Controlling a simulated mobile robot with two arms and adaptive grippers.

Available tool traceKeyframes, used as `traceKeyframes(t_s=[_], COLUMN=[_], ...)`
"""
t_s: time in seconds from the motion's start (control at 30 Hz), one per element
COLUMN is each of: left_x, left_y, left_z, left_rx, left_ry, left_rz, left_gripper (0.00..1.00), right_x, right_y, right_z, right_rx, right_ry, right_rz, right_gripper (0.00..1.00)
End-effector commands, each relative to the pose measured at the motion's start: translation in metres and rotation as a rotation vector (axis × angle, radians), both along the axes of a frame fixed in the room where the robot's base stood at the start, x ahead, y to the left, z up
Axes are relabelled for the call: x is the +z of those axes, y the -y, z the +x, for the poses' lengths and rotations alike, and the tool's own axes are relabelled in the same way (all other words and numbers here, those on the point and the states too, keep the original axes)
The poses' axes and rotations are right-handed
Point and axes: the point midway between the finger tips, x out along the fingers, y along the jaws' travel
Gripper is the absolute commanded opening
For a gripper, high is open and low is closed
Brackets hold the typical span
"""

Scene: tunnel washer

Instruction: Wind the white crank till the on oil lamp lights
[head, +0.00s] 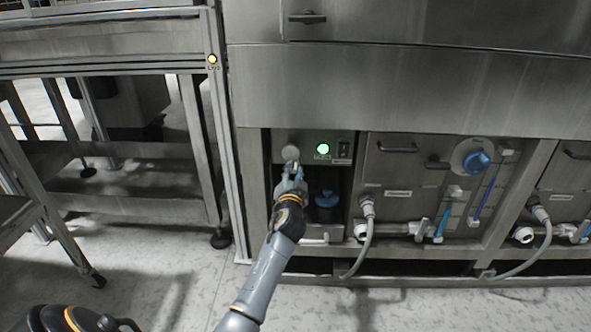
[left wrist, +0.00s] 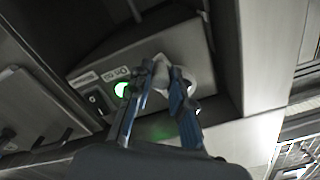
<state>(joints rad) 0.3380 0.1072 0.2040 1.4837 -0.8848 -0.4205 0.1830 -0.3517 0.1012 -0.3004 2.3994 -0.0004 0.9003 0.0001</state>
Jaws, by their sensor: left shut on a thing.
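The white crank (head: 289,150) is on the grey control panel under the washer, left of the lamp. In the left wrist view, its pale body (left wrist: 188,78) shows partly behind my fingers. My left gripper (head: 290,168) reaches up to the panel from below and is shut on the crank. In the left wrist view, its two blue-grey fingers (left wrist: 169,78) stand on either side of part of the crank. The lamp (head: 323,149) glows bright green, and it is also lit in the left wrist view (left wrist: 121,90). My right gripper is not in view.
A black switch (head: 344,149) sits right of the lamp. A grey hose (head: 366,240), valves and a blue knob (head: 477,161) are to the right. A metal frame post (head: 229,180) stands close on the left.

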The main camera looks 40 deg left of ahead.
Motion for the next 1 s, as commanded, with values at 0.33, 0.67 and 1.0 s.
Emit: traceKeyframes(t_s=[0.33, 0.67, 1.0], left_x=[-0.0009, -0.0007, -0.0006], left_y=[-0.0014, -0.0016, -0.0007], left_z=[-0.0008, -0.0007, -0.0014], left_rx=[0.001, 0.001, 0.001], left_ry=[-0.017, -0.017, -0.016], left_rz=[0.027, 0.026, 0.025], left_gripper=[0.0, 0.39, 0.43], right_x=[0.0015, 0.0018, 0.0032], right_y=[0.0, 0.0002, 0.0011], right_z=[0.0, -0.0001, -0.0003], right_rx=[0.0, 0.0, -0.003], right_ry=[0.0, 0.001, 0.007], right_rz=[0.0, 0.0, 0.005], right_gripper=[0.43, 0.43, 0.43])
